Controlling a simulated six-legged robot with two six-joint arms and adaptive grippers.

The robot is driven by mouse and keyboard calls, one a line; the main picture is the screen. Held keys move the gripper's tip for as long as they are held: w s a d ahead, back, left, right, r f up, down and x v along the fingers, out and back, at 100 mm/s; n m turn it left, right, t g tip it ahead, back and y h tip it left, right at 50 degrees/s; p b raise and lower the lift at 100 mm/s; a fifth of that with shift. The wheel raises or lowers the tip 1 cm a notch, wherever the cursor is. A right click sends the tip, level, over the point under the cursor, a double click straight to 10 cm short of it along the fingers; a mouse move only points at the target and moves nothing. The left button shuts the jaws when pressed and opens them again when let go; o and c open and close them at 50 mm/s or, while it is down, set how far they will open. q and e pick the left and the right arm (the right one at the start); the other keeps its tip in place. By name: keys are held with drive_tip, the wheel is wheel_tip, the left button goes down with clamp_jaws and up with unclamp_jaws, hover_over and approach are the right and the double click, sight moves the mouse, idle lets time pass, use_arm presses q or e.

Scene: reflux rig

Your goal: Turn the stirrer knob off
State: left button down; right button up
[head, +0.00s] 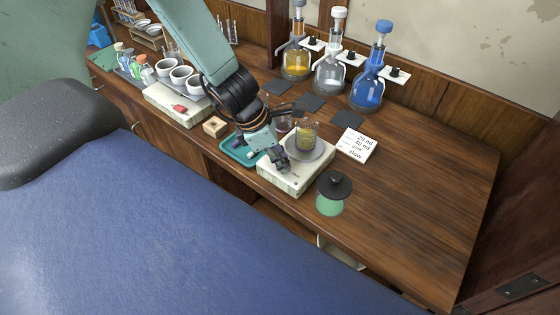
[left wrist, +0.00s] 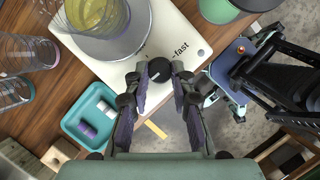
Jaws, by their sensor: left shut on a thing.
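The white stirrer (head: 309,174) stands near the bench's front edge. It also fills the upper middle of the left wrist view (left wrist: 186,38). Its black round knob (left wrist: 159,69) sits beside the printed word "fast", with a pale pointer mark. My left gripper (head: 281,163) reaches down to the stirrer's front left and hides the knob in the head view. In the left wrist view my left gripper (left wrist: 159,82) is shut on the knob, one finger on each side.
A beaker (head: 306,136) of yellowish liquid stands on the stirrer's round plate. A green jar with black lid (head: 331,197) stands close right. A teal tray (head: 233,151) lies left. Flasks (head: 368,88) stand behind. A note card (head: 357,145) lies behind right. The right bench is clear.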

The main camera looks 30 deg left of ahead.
use_arm(q)
drive_tip(key=shift+w+n+b, duration=0.1)
drive_tip(key=shift+n+b, duration=0.25)
drive_tip(key=shift+n, duration=0.05)
drive_tip(key=shift+r, duration=0.1)
idle(0.4)
drive_tip(key=c, duration=1.1)
unclamp_jaws()
